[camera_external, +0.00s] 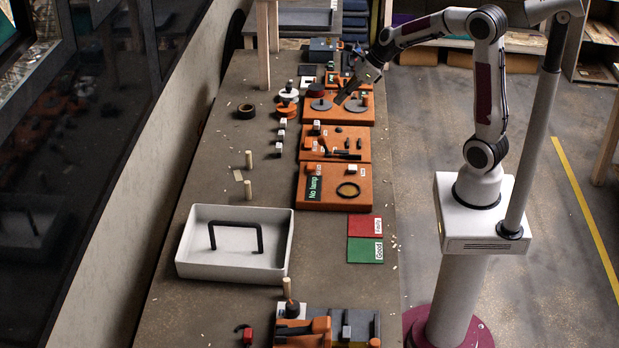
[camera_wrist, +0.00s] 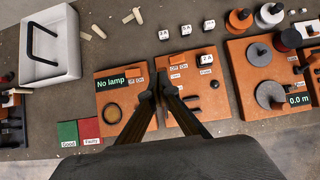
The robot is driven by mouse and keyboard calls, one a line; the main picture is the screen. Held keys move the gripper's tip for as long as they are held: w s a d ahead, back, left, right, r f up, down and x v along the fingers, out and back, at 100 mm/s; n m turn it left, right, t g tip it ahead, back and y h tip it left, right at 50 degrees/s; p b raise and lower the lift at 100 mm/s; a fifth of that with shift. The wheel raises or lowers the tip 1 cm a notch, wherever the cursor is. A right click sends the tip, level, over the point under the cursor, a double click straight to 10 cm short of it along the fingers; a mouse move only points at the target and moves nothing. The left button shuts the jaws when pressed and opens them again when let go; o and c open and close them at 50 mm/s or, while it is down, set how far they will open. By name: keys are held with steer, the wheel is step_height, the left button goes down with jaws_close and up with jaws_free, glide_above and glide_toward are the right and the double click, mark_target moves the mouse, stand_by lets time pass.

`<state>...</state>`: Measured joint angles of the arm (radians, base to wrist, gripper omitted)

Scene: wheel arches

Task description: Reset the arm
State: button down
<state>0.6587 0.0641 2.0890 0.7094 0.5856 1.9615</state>
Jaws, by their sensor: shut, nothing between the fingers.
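My gripper (camera_external: 349,91) reaches out over the far part of the bench in the external view, above the orange board with grey discs. In the wrist view my gripper (camera_wrist: 157,92) shows as two dark fingers whose tips come together, with nothing held. Behind the tips lie the orange "No lamp" board (camera_wrist: 108,94) and the orange switch board (camera_wrist: 205,65). The fingers hide part of both boards. I cannot tell the exact height of the gripper above the bench.
A white tray (camera_external: 190,257) with a black handle stands on the bench. Red (camera_external: 365,226) and green (camera_external: 365,250) cards lie near the front edge. The disc board (camera_external: 364,116) lies under my arm. Orange tools (camera_external: 310,330) sit at the near end. Bare bench (camera_external: 215,170) shows at left.

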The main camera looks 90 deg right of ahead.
steer(key=s+a+r+m, duration=0.1)
steer(key=s+a+m, duration=1)
steer(key=m, duration=0.7)
steer(key=s+a+r+m+g, duration=0.1)
steer(key=s+a+r+m, duration=0.1)
steer(key=s+a+m, duration=0.9)
steer(key=shift+s+a+r+m+g, duration=0.2)
steer(key=shift+r+m+g, duration=0.1)
steer(key=shift+m, duration=3.2)
